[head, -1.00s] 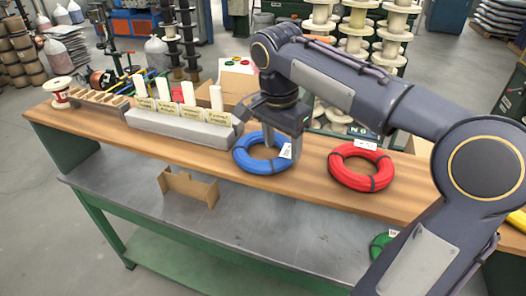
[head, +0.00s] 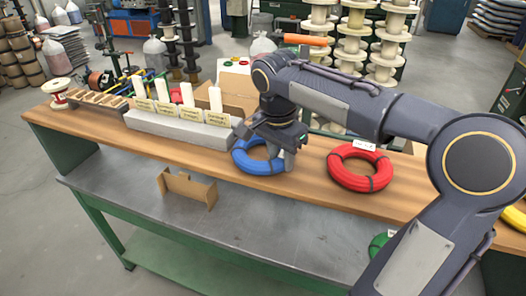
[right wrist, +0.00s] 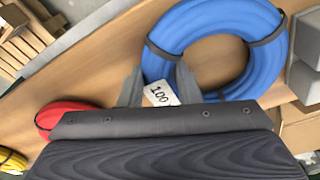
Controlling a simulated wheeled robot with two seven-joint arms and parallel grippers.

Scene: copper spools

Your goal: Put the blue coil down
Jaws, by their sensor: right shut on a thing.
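The blue coil (head: 246,163) lies flat at the wooden top's middle, right of the grey block, in the head view. My right gripper (head: 286,161) is over its right side, fingers pointing down, shut on the coil's ring. In the right wrist view the blue coil (right wrist: 215,30) has dark ties, and a white tag marked 100 (right wrist: 162,93) shows between the fingers of my right gripper (right wrist: 160,88). The coil looks level and at or very near the wood; I cannot tell whether it touches. My left gripper is not in view.
A red coil (head: 334,172) lies to the right on the wooden top (head: 310,184). A grey block (head: 180,129) with white posts and yellow labels stands left. A cardboard piece (head: 185,187) and a green coil (head: 377,246) are on the lower metal surface.

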